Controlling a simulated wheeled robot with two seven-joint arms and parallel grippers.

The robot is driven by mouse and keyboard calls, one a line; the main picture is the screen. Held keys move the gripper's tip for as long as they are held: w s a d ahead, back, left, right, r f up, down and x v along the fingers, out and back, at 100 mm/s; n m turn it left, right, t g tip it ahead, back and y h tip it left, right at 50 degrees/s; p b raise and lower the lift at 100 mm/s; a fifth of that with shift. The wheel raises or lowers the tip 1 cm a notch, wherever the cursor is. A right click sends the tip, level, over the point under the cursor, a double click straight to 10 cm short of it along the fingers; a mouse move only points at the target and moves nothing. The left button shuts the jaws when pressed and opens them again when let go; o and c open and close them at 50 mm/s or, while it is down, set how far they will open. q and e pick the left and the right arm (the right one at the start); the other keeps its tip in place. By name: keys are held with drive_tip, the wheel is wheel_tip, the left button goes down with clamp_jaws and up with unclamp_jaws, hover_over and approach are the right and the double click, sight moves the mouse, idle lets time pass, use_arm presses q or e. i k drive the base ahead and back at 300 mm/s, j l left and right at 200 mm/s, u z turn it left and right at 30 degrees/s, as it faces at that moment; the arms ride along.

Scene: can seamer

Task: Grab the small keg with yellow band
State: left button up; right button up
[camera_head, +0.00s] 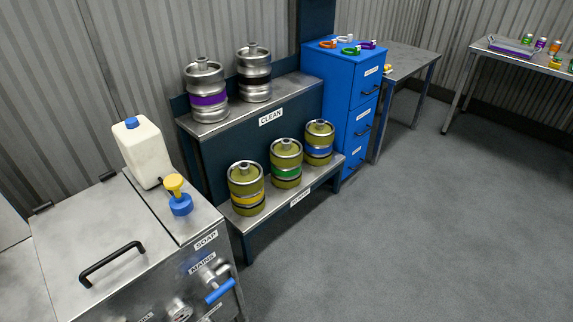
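The small keg with the yellow band (246,190) stands upright on the lower shelf of the keg rack, at its left end. Its body is olive-coloured with a metal top and a dark line below the band. Just right of it stands a like keg with a green band (286,163), then one with a blue band (319,142). Neither of my grippers shows in the head view.
The upper shelf, labelled CLEAN (271,116), holds a purple-banded keg (207,99) and a black-banded keg (254,80). A steel washer (90,245) with a white jug (142,153) stands front left. A blue cabinet (338,85) stands beyond. The floor (400,235) at right is clear.

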sight(245, 178)
drive_tip(key=u, duration=2.6)
drive_tip(key=z, duration=2.25)
drive_tip(key=i+l, duration=0.4)
drive_tip(key=i, duration=0.05)
